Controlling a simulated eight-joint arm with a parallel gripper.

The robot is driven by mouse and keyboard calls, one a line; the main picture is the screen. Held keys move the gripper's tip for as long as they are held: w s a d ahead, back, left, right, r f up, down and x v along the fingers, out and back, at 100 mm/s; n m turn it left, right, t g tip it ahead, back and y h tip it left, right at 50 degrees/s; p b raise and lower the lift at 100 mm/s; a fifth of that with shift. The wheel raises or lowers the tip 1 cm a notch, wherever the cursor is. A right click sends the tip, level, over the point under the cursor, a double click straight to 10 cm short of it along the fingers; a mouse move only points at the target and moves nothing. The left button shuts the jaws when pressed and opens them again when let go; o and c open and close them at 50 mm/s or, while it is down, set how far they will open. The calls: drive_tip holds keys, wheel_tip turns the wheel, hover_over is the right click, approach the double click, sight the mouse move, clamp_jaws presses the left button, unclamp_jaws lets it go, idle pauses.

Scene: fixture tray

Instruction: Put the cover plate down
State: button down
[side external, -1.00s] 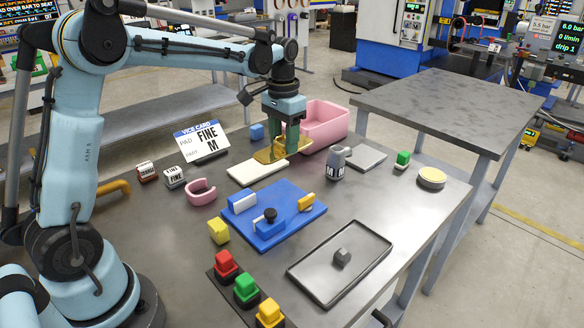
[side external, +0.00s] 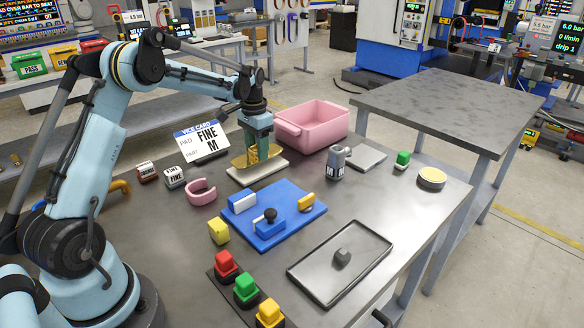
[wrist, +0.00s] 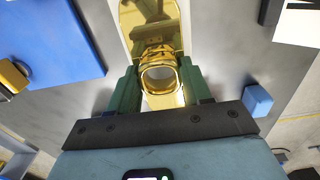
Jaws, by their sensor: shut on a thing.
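The gold cover plate (side external: 240,161) is in my gripper (side external: 258,152), over the cream slab (side external: 270,172) on the grey table. I cannot tell whether plate and slab touch. In the wrist view, the shiny plate (wrist: 150,14) runs away from me, and its raised gold loop (wrist: 160,77) sits between the green fingers of my gripper (wrist: 161,85). The fingers are shut on it. My gripper hides part of the plate in the side view.
A pink bin (side external: 318,124) stands just behind right. A blue fixture (side external: 285,228) lies in front, with a pink ring (side external: 201,192) to its left. A grey bottle (side external: 336,163) stands right. A card stand (side external: 202,143) is at left. A dark tray (side external: 340,262) lies front right.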

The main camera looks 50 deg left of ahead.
drive_tip(key=shift+f, duration=1.25)
drive_tip(key=shift+f, duration=0.15)
drive_tip(key=shift+c, duration=2.4)
unclamp_jaws()
wheel_tip(320, 180, up, 12)
drive_tip(key=s+d+r+t, duration=0.2)
drive_tip(key=s+d+r, duration=0.1)
drive_tip(key=d, duration=0.3)
drive_tip(key=s+d+r+t, duration=0.1)
drive_tip(key=s+d+r, duration=0.15)
drive_tip(key=d, duration=0.35)
drive_tip(key=s+d+f+t, duration=0.4)
drive_tip(key=s+d+f, duration=0.1)
drive_tip(key=s+d, duration=0.4)
drive_tip(key=shift+s+d+f, duration=0.2)
drive_tip(key=shift+s+d, duration=0.1)
drive_tip(key=shift+s, duration=1)
